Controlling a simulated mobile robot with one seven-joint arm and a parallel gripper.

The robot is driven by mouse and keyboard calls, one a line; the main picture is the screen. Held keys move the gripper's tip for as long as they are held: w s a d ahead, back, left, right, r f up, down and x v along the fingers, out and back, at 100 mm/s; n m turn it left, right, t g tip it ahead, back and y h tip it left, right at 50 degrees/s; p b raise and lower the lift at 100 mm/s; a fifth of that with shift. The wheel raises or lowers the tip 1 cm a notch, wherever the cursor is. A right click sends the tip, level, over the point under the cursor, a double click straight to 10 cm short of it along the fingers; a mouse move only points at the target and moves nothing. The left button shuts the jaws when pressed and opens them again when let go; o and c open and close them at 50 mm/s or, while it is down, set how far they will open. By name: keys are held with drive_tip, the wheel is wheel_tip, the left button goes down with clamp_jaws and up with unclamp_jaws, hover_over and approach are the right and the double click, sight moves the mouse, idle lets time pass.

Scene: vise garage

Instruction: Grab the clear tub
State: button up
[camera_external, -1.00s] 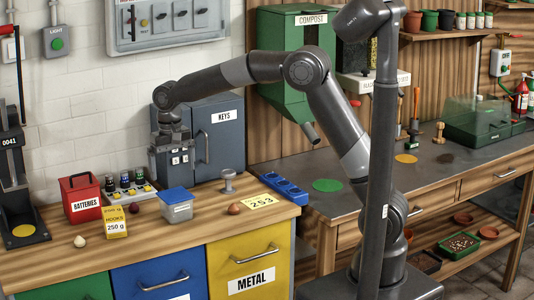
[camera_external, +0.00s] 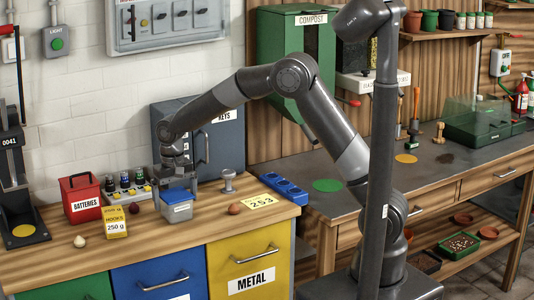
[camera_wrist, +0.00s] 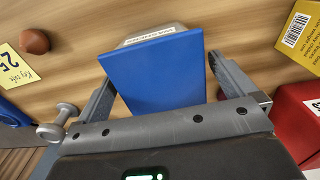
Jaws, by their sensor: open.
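The clear tub (camera_external: 178,211) stands on the wooden bench top. It has a blue lid (camera_external: 176,195) and a pale label on its front. In the wrist view the blue lid (camera_wrist: 158,72) fills the middle, with a strip of the clear tub (camera_wrist: 152,36) at its far end. My gripper (camera_wrist: 163,85) is open, with one finger on each side of the lid. A small gap shows beside each finger. In the external view my gripper (camera_external: 176,185) is low over the tub, and its fingers are partly hidden.
A red batteries box (camera_external: 81,198), a yellow hooks box (camera_external: 116,221) and a rack of small bottles (camera_external: 126,184) stand left of the tub. The keys cabinet (camera_external: 222,140) is behind.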

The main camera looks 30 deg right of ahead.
drive_tip(key=shift+c, duration=0.4)
drive_tip(key=c, duration=1.2)
drive_tip(key=shift+o, duration=0.2)
drive_tip(key=shift+r, duration=0.15)
